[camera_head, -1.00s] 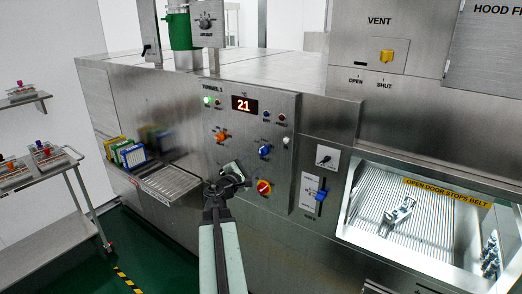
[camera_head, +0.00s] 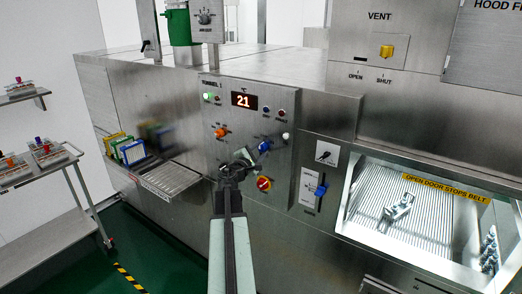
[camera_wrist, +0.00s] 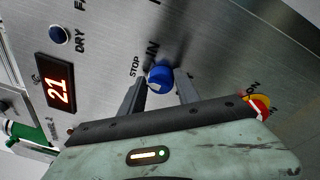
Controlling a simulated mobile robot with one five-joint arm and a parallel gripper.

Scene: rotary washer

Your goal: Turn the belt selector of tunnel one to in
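The blue selector knob (camera_head: 264,146) is on the steel tunnel control panel (camera_head: 212,160), below the red "21" display. In the wrist view the blue knob (camera_wrist: 160,76) lies between the fingertips of my gripper (camera_wrist: 160,88), with STOP and IN printed beside it. A pale mark shows on the knob's lower left edge. The two fingers stand apart on either side of it, and I see no clear contact. In the head view my gripper (camera_head: 246,160) is just left of and below the knob, in front of the panel.
An orange knob (camera_head: 221,132) is to the upper left and a red-and-yellow switch (camera_head: 264,183) below. A blue lever (camera_head: 321,190) is on the right, next to the open lit chamber (camera_head: 350,215). A slatted shelf (camera_head: 172,182) with coloured racks juts out at left.

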